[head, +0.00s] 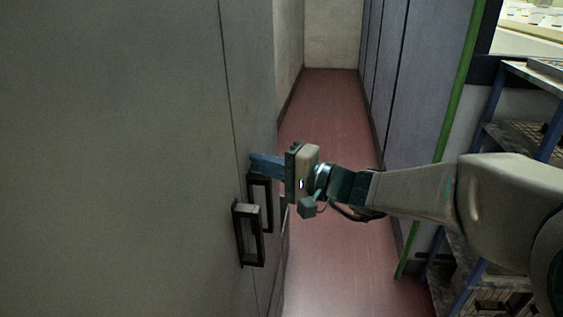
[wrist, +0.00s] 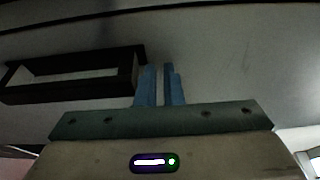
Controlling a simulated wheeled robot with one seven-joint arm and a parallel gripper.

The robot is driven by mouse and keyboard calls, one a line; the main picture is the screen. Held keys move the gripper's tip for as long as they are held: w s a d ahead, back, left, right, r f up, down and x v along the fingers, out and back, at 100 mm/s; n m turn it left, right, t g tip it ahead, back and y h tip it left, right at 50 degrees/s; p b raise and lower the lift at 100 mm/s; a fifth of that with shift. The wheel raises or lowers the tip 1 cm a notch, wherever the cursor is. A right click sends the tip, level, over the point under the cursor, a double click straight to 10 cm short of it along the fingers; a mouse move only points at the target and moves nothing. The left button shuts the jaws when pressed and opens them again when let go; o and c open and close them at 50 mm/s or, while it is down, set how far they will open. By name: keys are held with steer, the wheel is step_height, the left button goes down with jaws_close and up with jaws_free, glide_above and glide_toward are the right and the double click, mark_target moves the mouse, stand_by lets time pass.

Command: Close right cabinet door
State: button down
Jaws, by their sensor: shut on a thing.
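The right cabinet door (head: 253,70) is a narrow grey panel beyond the larger left door (head: 120,150), with a dark seam between them. It looks nearly in line with the left door; I cannot tell if a small gap remains. Its black bar handle (head: 268,218) stands behind the left door's handle (head: 238,238). My gripper (head: 254,164) reaches in from the right, its blue fingers at the top end of the right handle.
A red floor aisle (head: 325,115) runs back to a pale wall. Grey panels (head: 425,80) with a green upright (head: 460,85) line its right side. A blue-framed rack (head: 490,105) stands at the right, behind my arm.

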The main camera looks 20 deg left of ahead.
steer(key=shift+s+a+r, duration=0.25)
steer(key=shift+a+r, duration=0.05)
steer(key=s+d+b, duration=0.2)
steer(key=s+d, duration=0.6)
steer(key=s+d+f+g+h+p, duration=0.2)
steer(key=s+d+f+h+p, duration=0.35)
steer(key=d+f+h, duration=0.35)
steer(key=w+d+n+t+h+p, duration=0.1)
steer(key=d+h+p, duration=0.3)
steer(key=d, duration=1.2)
steer(key=w+t+h, duration=0.1)
steer(key=h, duration=0.3)
steer(key=shift+r+h, duration=0.3)
steer(key=shift+h, duration=0.1)
